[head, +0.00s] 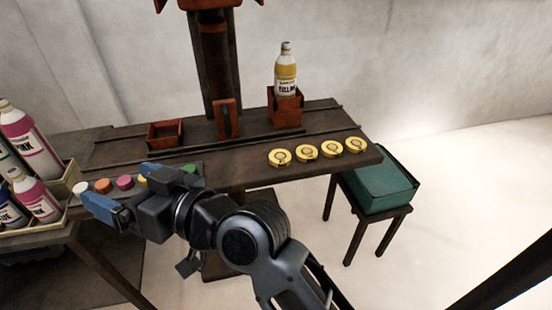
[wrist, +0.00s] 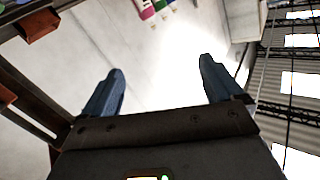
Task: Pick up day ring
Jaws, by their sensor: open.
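Several round yellow pieces with a ring mark lie in a row at the right front of the dark table; the leftmost yellow piece (head: 280,157) and the rightmost yellow piece (head: 355,145) end the row. I cannot tell from the frames which thing is the day ring. My gripper (head: 117,184) is left of the yellow pieces, over the table's front left part, and partly hides a row of coloured discs. In the wrist view my gripper (wrist: 161,68) has its blue fingers wide apart with nothing between them. No yellow piece shows in the wrist view.
Coloured discs, such as an orange disc (head: 103,185), lie by my fingers. A crate (head: 68,180) of paint bottles stands at left. A yellow bottle (head: 286,75) stands in a red holder (head: 287,108). A red tray (head: 165,133) is behind. A green-topped stool (head: 378,185) stands at right.

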